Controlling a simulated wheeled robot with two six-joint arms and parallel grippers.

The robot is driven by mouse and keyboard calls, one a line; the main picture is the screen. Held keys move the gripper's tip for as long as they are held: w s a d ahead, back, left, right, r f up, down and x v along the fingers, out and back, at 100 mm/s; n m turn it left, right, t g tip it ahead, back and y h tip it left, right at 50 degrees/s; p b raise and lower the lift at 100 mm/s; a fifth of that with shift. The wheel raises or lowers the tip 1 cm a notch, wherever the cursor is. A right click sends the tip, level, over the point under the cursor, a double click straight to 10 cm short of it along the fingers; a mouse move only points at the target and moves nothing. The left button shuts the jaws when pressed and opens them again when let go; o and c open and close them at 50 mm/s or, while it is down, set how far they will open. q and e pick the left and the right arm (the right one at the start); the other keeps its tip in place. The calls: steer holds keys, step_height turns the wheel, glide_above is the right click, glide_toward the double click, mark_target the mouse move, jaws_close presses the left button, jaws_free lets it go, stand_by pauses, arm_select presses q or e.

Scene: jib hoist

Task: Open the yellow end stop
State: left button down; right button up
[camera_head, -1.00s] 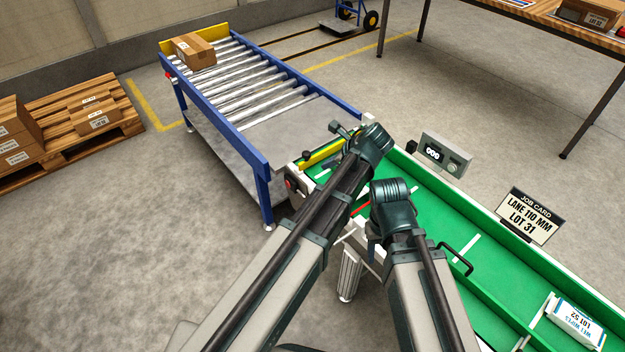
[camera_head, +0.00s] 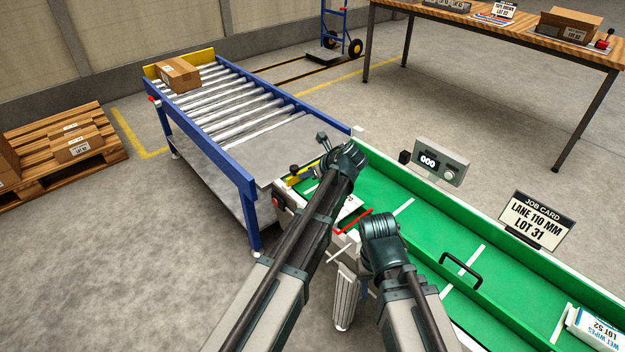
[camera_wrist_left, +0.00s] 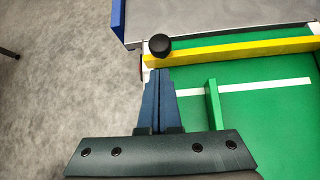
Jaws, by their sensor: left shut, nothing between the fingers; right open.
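The yellow end stop (camera_wrist_left: 240,48) is a bar lying across the end of the green conveyor (camera_wrist_left: 265,110), with a round black knob (camera_wrist_left: 160,45) at its left end in the left wrist view. In the head view only a short piece of the end stop (camera_head: 298,179) shows beside my left arm. My left gripper (camera_wrist_left: 160,75) is shut and empty, its tips just short of the bar and below the knob in the wrist picture. Whether they touch is unclear.
A blue-framed roller table (camera_head: 240,165) meets the conveyor's end and carries a carton (camera_head: 179,75) at its far end. A black handle (camera_head: 461,270), a counter box (camera_head: 441,164), a job card (camera_head: 536,220) and a wipes pack (camera_head: 594,330) are along the conveyor.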

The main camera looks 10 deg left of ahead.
mark_target(294, 178)
arm_select(q)
steer(key=shift+b+x, duration=0.75)
steer(key=shift+x, duration=0.95)
steer(key=shift+r, duration=0.1)
